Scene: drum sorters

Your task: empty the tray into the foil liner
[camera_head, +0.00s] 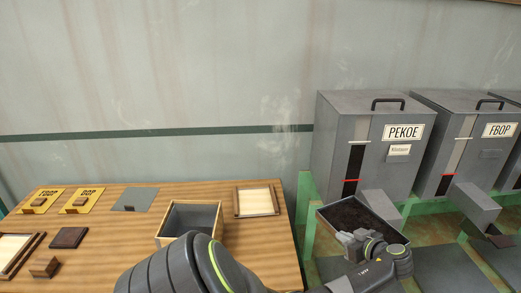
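The tray (326,217) is a shallow grey tray with dark loose tea in it, below the front of the PEKOE bin. My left gripper (350,238) is at the tray's near edge and looks shut on its rim. The tray looks tilted in the picture, but I cannot tell how level it is. The foil liner (200,215) appears to be the grey lining inside an open wooden box (167,229) on the table. My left arm hides part of that box's near side. My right gripper is not in view.
The PEKOE bin (345,130) and FBOP bin (445,135) stand on a green frame (305,200) at right. The wooden table (130,230) holds yellow cards (82,201), a grey card (136,199), a framed pale panel (256,200) and small dark blocks (68,238).

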